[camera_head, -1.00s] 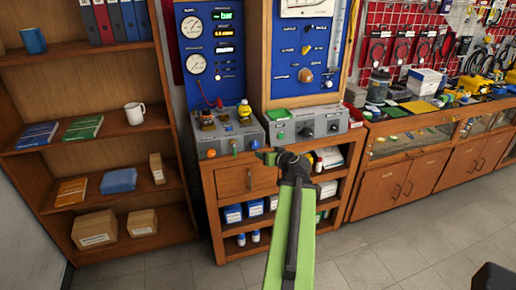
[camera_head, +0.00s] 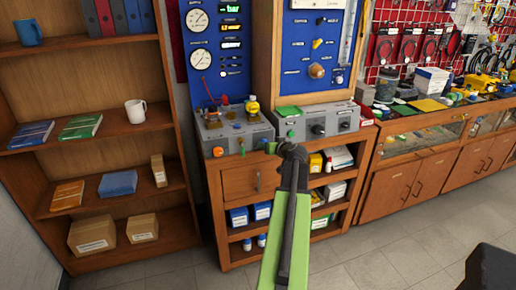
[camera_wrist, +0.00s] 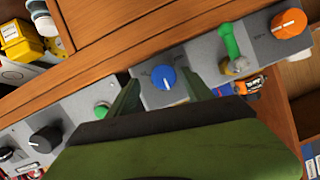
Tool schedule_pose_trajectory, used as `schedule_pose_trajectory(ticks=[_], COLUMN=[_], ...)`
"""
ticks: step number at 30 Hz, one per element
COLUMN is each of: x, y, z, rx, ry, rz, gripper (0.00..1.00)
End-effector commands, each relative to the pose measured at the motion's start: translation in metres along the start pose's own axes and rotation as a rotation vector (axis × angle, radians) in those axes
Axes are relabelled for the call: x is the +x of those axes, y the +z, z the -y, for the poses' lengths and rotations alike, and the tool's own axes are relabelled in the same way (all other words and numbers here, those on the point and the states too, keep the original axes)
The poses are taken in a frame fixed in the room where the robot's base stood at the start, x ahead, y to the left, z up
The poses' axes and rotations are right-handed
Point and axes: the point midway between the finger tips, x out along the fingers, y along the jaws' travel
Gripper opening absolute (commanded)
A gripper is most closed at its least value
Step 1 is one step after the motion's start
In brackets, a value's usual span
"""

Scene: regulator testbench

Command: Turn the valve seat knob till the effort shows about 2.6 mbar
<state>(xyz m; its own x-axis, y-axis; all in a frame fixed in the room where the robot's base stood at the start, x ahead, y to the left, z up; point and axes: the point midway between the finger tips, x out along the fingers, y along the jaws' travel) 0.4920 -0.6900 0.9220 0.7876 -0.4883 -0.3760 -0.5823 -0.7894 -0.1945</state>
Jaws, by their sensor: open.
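A blue round knob (camera_wrist: 164,78) with a white pointer line sits on a grey control panel in the wrist view. My gripper (camera_wrist: 163,88) is open, with its green fingers on either side of the blue knob; contact cannot be told. An orange knob (camera_wrist: 289,23) with a white mark and a green lever (camera_wrist: 232,45) are to its right. A black knob (camera_wrist: 45,141) is to its left. The labels are too small to read, so which is the valve seat knob is unclear. In the head view, digital displays (camera_head: 231,27) glow green and amber, values unreadable.
Two grey control boxes (camera_head: 240,130) stand on a wooden cabinet (camera_head: 240,182) below blue gauge panels (camera_head: 215,75). A bookshelf (camera_head: 80,165) is at the left. A workbench (camera_head: 420,150) with many tools is at the right. Open grey floor lies in front.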

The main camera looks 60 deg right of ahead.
Motion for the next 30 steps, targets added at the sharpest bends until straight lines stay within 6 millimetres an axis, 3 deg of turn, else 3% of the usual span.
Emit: schedule_pose_trajectory(ticks=[12,26,30], x=[0.0101,0.0098,0.0081], y=[0.0012,0.0013,0.0016], z=[0.0012,0.0009,-0.0023], rx=[-0.002,-0.001,0.003], ry=[-0.005,-0.005,-0.002], rz=[0.001,0.001,0.001], gripper=[0.59,0.0,0.0])
